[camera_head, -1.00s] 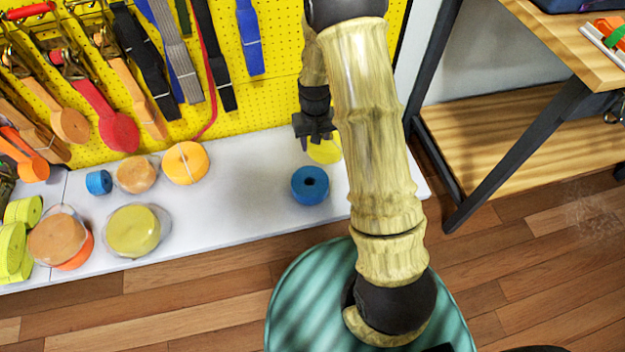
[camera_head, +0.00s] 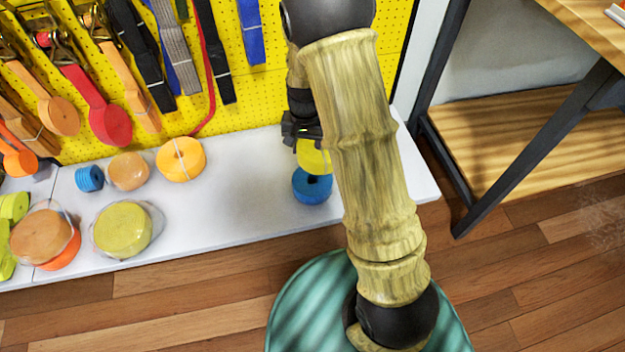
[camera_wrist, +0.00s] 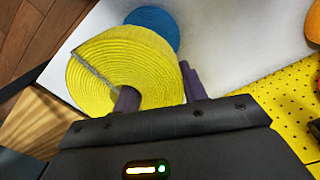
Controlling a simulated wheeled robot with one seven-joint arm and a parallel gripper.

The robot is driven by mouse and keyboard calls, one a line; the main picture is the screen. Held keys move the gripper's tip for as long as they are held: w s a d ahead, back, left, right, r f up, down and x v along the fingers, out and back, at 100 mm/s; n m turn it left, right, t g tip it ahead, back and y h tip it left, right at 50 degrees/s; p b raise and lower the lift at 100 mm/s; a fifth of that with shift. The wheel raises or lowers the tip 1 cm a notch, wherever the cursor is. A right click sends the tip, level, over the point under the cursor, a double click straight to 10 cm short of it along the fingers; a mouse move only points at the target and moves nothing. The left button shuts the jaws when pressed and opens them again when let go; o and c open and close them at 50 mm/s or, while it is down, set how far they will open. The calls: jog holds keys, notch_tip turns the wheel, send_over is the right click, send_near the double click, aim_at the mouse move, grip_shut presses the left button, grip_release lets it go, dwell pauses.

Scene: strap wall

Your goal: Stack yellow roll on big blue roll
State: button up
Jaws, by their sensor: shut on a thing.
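The yellow roll (camera_head: 313,157) is in my gripper (camera_head: 303,141), which is shut on it. In the wrist view the yellow roll (camera_wrist: 125,70) is large, with one finger of my gripper (camera_wrist: 160,92) over its middle and the other at its outer side. The big blue roll (camera_head: 312,187) stands on the white shelf below the yellow roll. In the wrist view the blue roll (camera_wrist: 155,25) shows partly behind the yellow roll's edge. In the head view the yellow roll covers the blue roll's upper part. I cannot tell whether the two rolls touch.
The white shelf (camera_head: 235,185) is clear between the blue roll and the orange roll (camera_head: 180,159). A small blue roll (camera_head: 89,178) and several wrapped rolls stand farther left. A yellow pegboard (camera_head: 270,92) with hanging straps rises behind. A wooden bench (camera_head: 500,140) is at the right.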

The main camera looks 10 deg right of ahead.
jog(key=b, duration=0.3)
send_over(306, 176)
notch_tip(306, 176, down, 5)
jog(key=shift+s+d, duration=0.15)
notch_tip(306, 176, down, 5)
jog(key=b, duration=0.3)
jog(key=shift+f, duration=0.1)
jog(key=shift+w, duration=0.2)
jog(key=o, duration=1.2)
jog(key=shift+s+a, duration=0.1)
jog(key=shift+a, duration=0.1)
jog(key=shift+d, duration=0.1)
